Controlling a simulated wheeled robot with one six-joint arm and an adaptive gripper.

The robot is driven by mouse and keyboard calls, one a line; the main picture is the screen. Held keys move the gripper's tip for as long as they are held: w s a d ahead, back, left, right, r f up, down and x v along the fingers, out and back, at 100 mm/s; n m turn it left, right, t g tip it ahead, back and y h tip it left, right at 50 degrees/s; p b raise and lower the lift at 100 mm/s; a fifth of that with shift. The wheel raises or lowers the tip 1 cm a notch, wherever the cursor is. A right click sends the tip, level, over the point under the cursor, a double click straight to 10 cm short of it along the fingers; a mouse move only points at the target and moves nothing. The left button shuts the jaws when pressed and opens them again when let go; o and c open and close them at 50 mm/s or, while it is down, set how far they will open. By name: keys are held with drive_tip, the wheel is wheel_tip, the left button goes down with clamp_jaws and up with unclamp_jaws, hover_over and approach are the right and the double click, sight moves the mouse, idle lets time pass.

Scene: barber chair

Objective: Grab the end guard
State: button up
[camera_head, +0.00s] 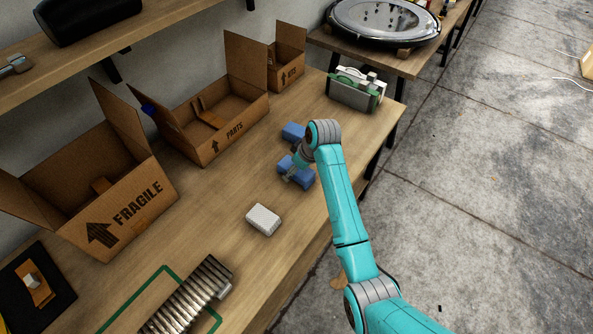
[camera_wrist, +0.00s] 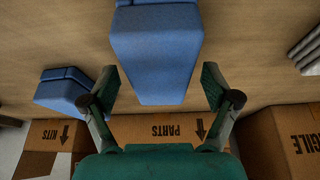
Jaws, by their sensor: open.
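Two blue blocks lie on the wooden workbench; neither has a readable label, and I cannot tell for sure which thing is the end guard. The nearer blue block (camera_head: 297,172) is partly hidden by my gripper (camera_head: 288,174) in the head view. In the wrist view this block (camera_wrist: 155,60) lies between and ahead of the spread fingers of my gripper (camera_wrist: 160,84), with gaps on both sides. My gripper is open and holds nothing. The farther blue block (camera_head: 293,131) lies just beyond; it also shows at left in the wrist view (camera_wrist: 62,91).
Open cardboard boxes marked FRAGILE (camera_head: 135,208), PARTS (camera_head: 228,138) and KITS (camera_head: 289,73) line the wall. A white ribbed block (camera_head: 263,219) and a metal ribbed piece (camera_head: 190,295) lie nearer. A green-and-grey case (camera_head: 356,90) stands at the far end.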

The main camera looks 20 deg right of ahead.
drive_tip(key=shift+f, duration=0.2)
idle(0.5)
drive_tip(key=c, duration=1)
